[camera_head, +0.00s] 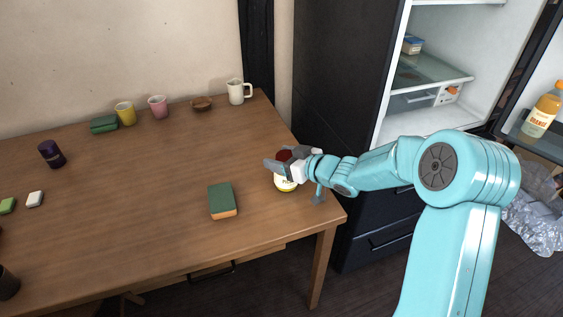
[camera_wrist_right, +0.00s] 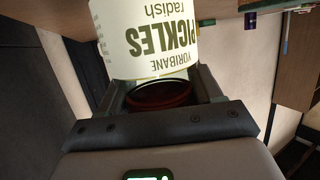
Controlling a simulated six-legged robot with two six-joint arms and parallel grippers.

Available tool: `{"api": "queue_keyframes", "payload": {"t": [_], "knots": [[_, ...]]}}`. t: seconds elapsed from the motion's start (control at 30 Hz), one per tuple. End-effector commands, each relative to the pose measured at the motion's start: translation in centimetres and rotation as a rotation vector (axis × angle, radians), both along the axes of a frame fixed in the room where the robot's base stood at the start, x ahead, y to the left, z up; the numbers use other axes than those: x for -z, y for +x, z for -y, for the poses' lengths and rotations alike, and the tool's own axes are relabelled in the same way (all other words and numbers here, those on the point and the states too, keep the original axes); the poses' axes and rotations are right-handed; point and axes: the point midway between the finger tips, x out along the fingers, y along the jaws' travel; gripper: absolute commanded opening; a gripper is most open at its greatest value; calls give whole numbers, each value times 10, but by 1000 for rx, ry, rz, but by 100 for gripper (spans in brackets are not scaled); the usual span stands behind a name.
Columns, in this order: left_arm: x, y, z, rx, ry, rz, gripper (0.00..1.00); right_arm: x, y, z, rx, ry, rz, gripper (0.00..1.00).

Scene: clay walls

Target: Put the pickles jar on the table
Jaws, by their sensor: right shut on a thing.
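The pickles jar (camera_head: 285,184) is at the right end of the wooden table (camera_head: 160,215), with a dark red lid and a pale label. In the right wrist view the jar (camera_wrist_right: 155,40) shows its label upside down, reading PICKLES radish, with the lid near the gripper. My right gripper (camera_head: 284,165) is shut on the jar near its lid. The jar is over or on the tabletop near the right edge; I cannot tell whether its base touches. My left gripper is not in view.
A white pitcher (camera_head: 237,92), a brown bowl (camera_head: 202,103), a pink cup (camera_head: 158,106) and a yellow cup (camera_head: 125,113) stand along the back. An open fridge (camera_head: 425,115) is at right.

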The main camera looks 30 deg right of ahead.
Motion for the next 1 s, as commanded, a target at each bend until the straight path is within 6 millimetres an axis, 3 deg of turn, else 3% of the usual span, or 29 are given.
{"api": "queue_keyframes", "payload": {"t": [0.33, 0.37, 0.43, 0.77, 0.87, 1.0], "knots": [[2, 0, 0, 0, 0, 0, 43, 2, 0, 0, -1, -1, 4, 16], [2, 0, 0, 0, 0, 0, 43, 3, 0, 0, 0, -1, 1, 68], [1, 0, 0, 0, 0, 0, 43, 2, 0, 0, 0, -1, 1, 90], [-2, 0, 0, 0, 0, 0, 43, -2, 0, 0, 0, -1, 1, 90], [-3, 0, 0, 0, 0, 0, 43, -5, -10, 4, 2, 0, 1, 90], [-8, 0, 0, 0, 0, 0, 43, -15, -38, 11, 4, -1, 1, 90]]}}
